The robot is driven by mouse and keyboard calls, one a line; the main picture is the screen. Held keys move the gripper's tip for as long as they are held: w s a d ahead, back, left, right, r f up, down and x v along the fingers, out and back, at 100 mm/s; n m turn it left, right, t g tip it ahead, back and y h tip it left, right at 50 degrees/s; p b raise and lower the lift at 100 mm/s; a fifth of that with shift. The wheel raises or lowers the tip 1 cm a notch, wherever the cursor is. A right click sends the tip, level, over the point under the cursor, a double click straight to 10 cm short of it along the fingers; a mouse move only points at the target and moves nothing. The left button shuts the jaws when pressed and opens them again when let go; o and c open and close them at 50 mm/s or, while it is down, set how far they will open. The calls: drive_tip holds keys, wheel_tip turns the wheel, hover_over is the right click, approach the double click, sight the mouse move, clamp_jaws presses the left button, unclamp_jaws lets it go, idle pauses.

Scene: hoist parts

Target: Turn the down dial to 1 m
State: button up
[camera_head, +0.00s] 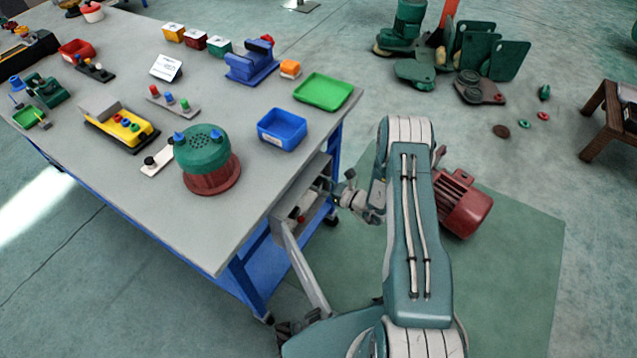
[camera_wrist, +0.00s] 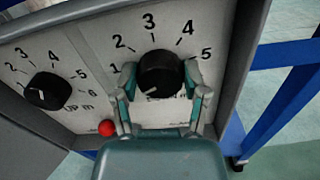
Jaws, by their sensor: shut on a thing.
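In the wrist view a panel carries two black dials. The right dial (camera_wrist: 160,72), with marks from 1 to 5 showing around it, sits between the fingers of my gripper (camera_wrist: 160,76). The fingers are shut on it, one on each side. Its label is mostly hidden behind my gripper, with only an "m" showing. A short white line on its lower edge points down and to the left, below the 1. The left dial (camera_wrist: 47,90) is labelled "UP m" and is free. In the head view my gripper (camera_head: 344,196) is at the panel on the table's right side.
A red knob (camera_wrist: 106,128) sits between the dials, lower down. Blue table legs (camera_wrist: 290,54) stand right of the panel. A grey table (camera_head: 225,240) holds a green-and-red round unit (camera_head: 203,150) and a blue tray (camera_head: 282,130). A red motor (camera_head: 465,205) is on the floor beside my arm.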

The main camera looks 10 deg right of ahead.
drive_tip(key=m, duration=0.3)
drive_tip(key=shift+a+m, duration=0.1)
drive_tip(key=shift+m, duration=0.2)
drive_tip(key=shift+f+m, duration=0.1)
drive_tip(key=shift+m, duration=1.4)
drive_tip(key=o, duration=1.1)
drive_tip(key=shift+a, duration=0.15)
drive_tip(key=shift+o, duration=0.2)
drive_tip(key=shift+s+d+m, duration=0.25)
drive_tip(key=shift+d+m, duration=0.05)
drive_tip(key=shift+d, duration=0.25)
drive_tip(key=v, duration=1.1)
drive_tip(key=shift+s, duration=0.15)
drive_tip(key=shift+a, duration=0.15)
